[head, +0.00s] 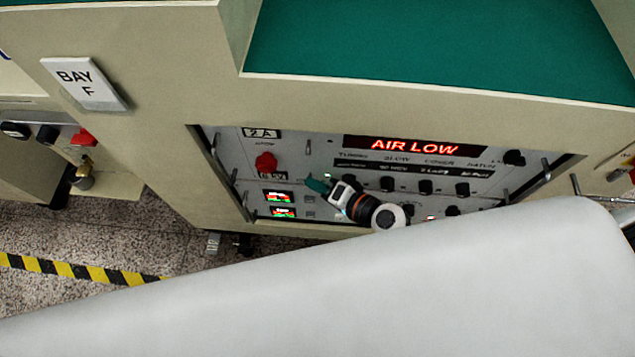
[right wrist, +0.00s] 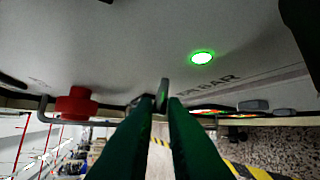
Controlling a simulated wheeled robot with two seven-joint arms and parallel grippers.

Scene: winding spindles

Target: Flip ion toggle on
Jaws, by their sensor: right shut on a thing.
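The control panel (head: 300,150) is set into the beige cabinet in the head view. My right gripper (head: 316,185) reaches its lower left part with green fingertips. In the right wrist view, my two green fingers (right wrist: 161,110) are closed around a small grey toggle lever (right wrist: 163,90) that sticks out of the panel face. A green lamp (right wrist: 202,57) is lit near the toggle. In the head view the fingers hide the toggle. My left gripper is not in view.
A red knob (head: 266,162) sits up and left of my fingers; a red knob also shows in the right wrist view (right wrist: 77,102). An "AIR LOW" display (head: 415,146), several black knobs and two small screens (head: 281,204) fill the panel. Metal handles stick out at its sides.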

